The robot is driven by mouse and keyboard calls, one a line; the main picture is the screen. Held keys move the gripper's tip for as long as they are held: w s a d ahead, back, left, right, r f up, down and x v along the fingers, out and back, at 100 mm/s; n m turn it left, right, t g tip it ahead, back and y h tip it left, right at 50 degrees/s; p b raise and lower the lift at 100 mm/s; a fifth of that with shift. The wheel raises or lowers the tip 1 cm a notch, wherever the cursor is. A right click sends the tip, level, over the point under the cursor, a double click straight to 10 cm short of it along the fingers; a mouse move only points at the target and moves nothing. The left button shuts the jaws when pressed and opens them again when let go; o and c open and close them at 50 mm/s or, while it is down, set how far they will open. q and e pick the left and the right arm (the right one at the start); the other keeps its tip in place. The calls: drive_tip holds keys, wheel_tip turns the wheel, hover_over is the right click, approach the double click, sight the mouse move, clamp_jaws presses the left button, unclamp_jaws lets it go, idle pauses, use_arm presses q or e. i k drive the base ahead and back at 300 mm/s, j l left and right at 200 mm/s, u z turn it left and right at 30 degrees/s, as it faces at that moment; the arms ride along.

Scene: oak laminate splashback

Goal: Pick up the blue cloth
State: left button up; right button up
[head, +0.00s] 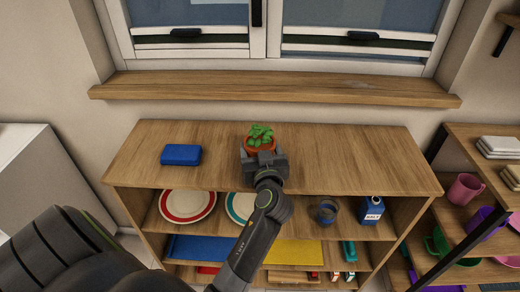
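A folded blue cloth (181,155), a small thick block in shape, lies on the left part of the wooden shelf unit's top (335,160). My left gripper (264,157) is over the middle of that top, to the right of the cloth and apart from it. Its two fingers are spread, right in front of a small potted plant (261,134) in a terracotta pot. The fingers hide the lower part of the pot, and I cannot tell whether they touch it. Nothing shows held in them. My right gripper is not in view.
Below stand a red-rimmed plate (187,206), a teal-rimmed plate (240,206), a dark-rimmed cup (327,211) and a blue box (371,210). A flat blue item (200,248) lies lower. The unit's top is clear right of the plant. A window sill (280,86) runs behind.

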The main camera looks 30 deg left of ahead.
sight(173, 154)
drive_tip(key=k+l, duration=0.35)
drive_tip(key=l, duration=0.15)
drive_tip(key=k+l+u, duration=0.1)
drive_tip(key=k+l, duration=0.2)
drive_tip(key=l, duration=0.2)
